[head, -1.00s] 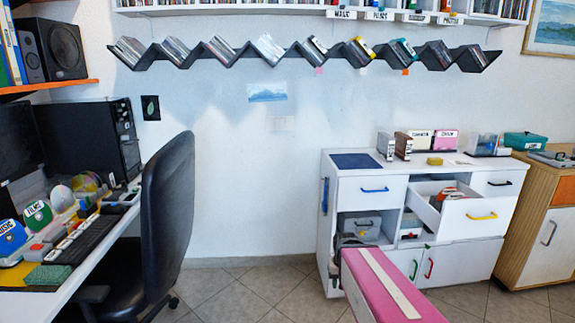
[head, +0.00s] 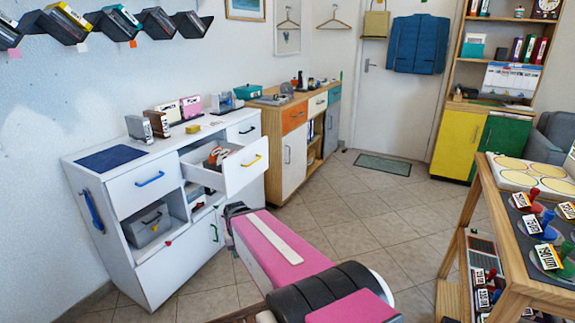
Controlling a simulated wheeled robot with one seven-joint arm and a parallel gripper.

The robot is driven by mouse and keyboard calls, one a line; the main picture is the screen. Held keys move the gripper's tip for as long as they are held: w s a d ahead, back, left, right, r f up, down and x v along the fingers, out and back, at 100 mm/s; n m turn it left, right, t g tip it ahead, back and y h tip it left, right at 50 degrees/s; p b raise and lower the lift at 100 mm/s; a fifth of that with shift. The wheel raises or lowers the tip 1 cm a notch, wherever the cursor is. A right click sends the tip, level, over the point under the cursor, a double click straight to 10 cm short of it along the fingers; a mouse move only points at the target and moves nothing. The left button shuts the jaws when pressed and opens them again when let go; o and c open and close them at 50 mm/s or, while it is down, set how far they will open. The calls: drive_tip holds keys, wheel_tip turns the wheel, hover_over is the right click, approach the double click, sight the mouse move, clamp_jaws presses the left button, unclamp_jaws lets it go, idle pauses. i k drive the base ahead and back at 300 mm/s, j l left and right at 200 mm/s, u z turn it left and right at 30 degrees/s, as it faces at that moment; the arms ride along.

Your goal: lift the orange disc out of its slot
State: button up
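I cannot pick out an orange disc in the head view. A wooden rack (head: 488,222) stands at the right edge, cut off by the frame. Its upper level carries grey round plates with red, blue and green knobs and white number labels (head: 548,256). More labelled pieces (head: 487,297) sit on the lower level, partly hidden by the rack's frame. My pink arm with its black joint reaches from the bottom toward the white cabinet. No gripper fingers can be made out; the arm's far end is small and dark.
A white cabinet (head: 145,220) at the left has an open drawer (head: 240,170). A wooden sideboard (head: 272,160) stands behind it. A yellow cabinet (head: 457,145) and green cabinet (head: 500,146) stand at the back. Tiled floor (head: 400,215) is clear between the cabinets and the rack.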

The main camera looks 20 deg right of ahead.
sight(213, 156)
drive_tip(key=z, duration=0.35)
drive_tip(key=j+z, duration=0.15)
drive_tip(key=j, duration=0.35)
drive_tip(key=k+j+z, duration=0.15)
drive_tip(key=j, duration=0.35)
drive_tip(key=k+j+z, duration=0.15)
drive_tip(key=j, duration=0.35)
drive_tip(key=i, duration=0.05)
